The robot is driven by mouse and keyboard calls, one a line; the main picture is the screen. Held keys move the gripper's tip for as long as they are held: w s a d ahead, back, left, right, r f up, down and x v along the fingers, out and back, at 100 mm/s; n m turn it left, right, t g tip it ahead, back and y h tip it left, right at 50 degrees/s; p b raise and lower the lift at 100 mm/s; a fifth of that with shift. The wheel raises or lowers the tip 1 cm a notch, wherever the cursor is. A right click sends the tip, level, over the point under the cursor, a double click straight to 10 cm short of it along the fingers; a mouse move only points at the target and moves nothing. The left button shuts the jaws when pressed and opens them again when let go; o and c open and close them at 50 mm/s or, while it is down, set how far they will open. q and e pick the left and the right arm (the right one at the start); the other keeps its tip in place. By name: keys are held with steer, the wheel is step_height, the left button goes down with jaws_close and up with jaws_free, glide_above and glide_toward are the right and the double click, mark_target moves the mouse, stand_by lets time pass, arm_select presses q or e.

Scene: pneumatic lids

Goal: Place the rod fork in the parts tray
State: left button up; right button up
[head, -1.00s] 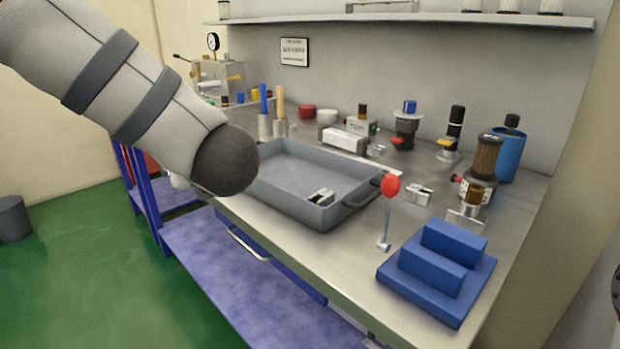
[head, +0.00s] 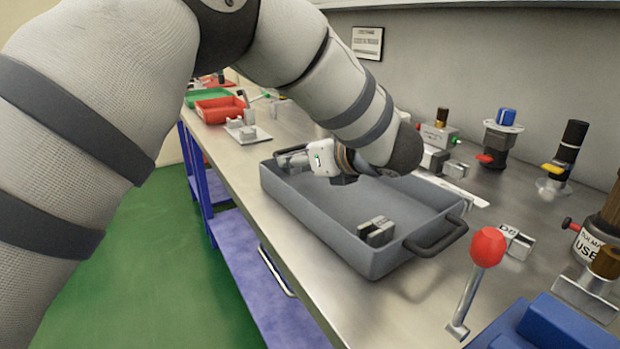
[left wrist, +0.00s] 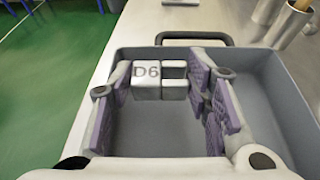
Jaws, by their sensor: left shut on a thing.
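A metal rod fork (left wrist: 160,80) marked D6 is between the two purple-padded fingers of my left gripper (left wrist: 162,84) in the left wrist view. My gripper is shut on it. In the head view my left gripper (head: 292,158) is over the far left part of the grey parts tray (head: 322,230). The tray's bare floor (left wrist: 150,130) shows below the fork in the left wrist view. I cannot tell how high the fork is above it. Another small metal fork-like block (head: 377,232) lies in the tray's near right corner. My right gripper is not in view.
A lever with a red knob (head: 487,247) stands right of the tray, near a metal block (head: 517,241) marked D8 and a blue stepped block (head: 545,325). Valves (head: 502,138) line the back. A red bin (head: 220,108) and green bin (head: 207,97) stand farther left.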

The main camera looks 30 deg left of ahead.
arm_select(q)
steer(key=shift+w+d+f, duration=0.1)
steer(key=shift+w+f, duration=0.1)
steer(key=shift+f, duration=0.7)
steer(key=shift+w+f, duration=0.2)
steer(key=shift+f, duration=0.7)
steer(key=shift+f, duration=0.2)
steer(key=o, duration=1.2)
steer(key=shift+r, duration=0.2)
steer(key=v, duration=1.2)
steer(key=shift+s+f, duration=0.1)
steer(key=shift+s, duration=0.05)
